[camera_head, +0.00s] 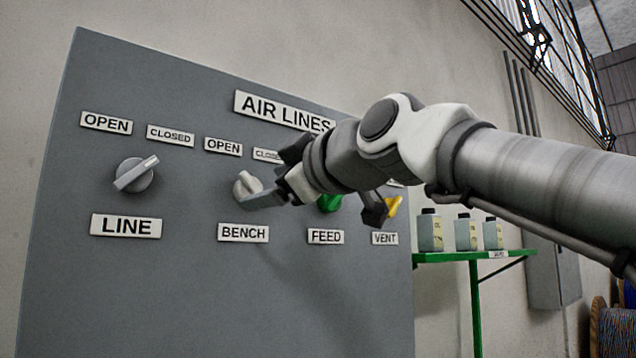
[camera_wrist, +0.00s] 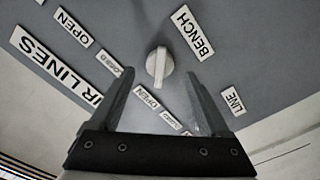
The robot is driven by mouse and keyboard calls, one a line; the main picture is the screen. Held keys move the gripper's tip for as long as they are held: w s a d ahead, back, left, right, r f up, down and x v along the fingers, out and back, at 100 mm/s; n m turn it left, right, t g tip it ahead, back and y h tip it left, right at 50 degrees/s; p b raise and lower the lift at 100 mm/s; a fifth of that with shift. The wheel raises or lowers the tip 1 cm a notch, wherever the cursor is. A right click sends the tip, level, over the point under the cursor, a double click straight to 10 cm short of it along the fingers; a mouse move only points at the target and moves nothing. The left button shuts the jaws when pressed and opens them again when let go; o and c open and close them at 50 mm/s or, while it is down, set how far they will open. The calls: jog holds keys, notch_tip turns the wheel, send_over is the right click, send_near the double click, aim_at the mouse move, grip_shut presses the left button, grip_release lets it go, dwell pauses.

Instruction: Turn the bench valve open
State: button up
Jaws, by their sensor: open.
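The bench valve is a pale round knob (camera_head: 246,184) above the BENCH label (camera_head: 243,233) on the grey panel. In the head view a finger of my gripper (camera_head: 312,208) covers its lower right side. The OPEN label (camera_head: 223,146) is above it, and the CLOSED label (camera_head: 266,155) is partly hidden by my arm. In the wrist view the knob (camera_wrist: 160,66) appears between the fingertips of my gripper (camera_wrist: 161,75), its grip bar running nearly up and down. The fingers are spread, with a gap on both sides of the knob. I cannot tell whether they touch it.
The line knob (camera_head: 135,174) is left on the panel (camera_head: 150,290). The green feed knob (camera_head: 330,203) and yellow vent handle (camera_head: 394,206) are to the right, partly behind my gripper. A green shelf (camera_head: 470,256) with bottles stands right of the panel.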

jog(key=b+v, duration=0.1)
jog(key=v, duration=1.2)
jog(key=shift+s+d+b, duration=0.25)
jog(key=shift+s+b, duration=0.05)
jog(key=w+d+f+m+g+h, duration=0.1)
jog(key=d+f+m+g+h, duration=0.2)
jog(key=f, duration=0.9)
jog(key=w+d+f+m+h, duration=0.1)
jog(key=f+m+h, duration=0.3)
jog(key=f, duration=0.8)
jog(key=s+d+f+m+g+h, duration=0.1)
jog(key=s+d+f+m+g, duration=0.1)
jog(key=f, duration=0.6)
jog(key=s+d+f+m+g+h+p, duration=0.1)
jog(key=s+d+f+m+g, duration=0.1)
jog(key=f, duration=0.7)
jog(key=s+d+f+m+g+h, duration=0.1)
jog(key=s+d+f+m, duration=0.2)
jog(key=s+f+m, duration=0.2)
notch_tip(320, 180, down, 3)
jog(key=shift+s+d+f+m+g+h, duration=0.15)
jog(key=shift+s+d+m+g+h, duration=0.15)
jog(key=shift+d+g+h, duration=0.1)
jog(key=c, duration=0.5)
jog(key=shift+a, duration=0.2)
